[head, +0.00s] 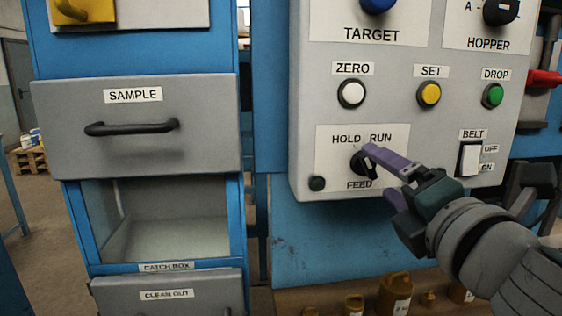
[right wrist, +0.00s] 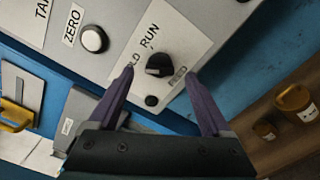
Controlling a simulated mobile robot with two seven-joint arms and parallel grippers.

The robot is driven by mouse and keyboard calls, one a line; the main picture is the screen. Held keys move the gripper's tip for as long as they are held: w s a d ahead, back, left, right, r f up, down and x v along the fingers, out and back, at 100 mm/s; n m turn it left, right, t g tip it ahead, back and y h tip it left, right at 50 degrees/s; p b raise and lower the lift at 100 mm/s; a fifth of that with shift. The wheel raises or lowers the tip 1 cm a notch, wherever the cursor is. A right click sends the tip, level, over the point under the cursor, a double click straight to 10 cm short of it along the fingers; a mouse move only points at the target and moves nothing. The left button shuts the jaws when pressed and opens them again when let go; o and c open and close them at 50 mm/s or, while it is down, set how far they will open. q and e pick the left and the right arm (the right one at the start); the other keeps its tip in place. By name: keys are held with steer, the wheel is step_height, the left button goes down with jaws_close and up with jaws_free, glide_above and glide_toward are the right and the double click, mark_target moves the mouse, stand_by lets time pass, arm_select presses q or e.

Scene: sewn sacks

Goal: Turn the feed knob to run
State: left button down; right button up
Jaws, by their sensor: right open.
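The black feed knob (head: 359,163) sits on the grey panel under the words HOLD and RUN and above the word FEED. It also shows in the right wrist view (right wrist: 160,64), with a pale mark at its left end, on the HOLD side; its exact setting is hard to read. My right gripper (head: 383,175) has purple fingers and is open. In the right wrist view the gripper's fingertips (right wrist: 160,76) lie on either side of the knob, apart from it as seen there. In the head view one finger partly covers the knob. My left gripper is not in view.
The panel also carries a white ZERO button (head: 352,93), a yellow SET button (head: 429,94), a green DROP button (head: 493,95) and a BELT switch (head: 469,158). A SAMPLE drawer (head: 140,125) stands at left.

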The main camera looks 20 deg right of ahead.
mark_target(373, 168)
steer(key=shift+x, duration=1.75)
jaws_close()
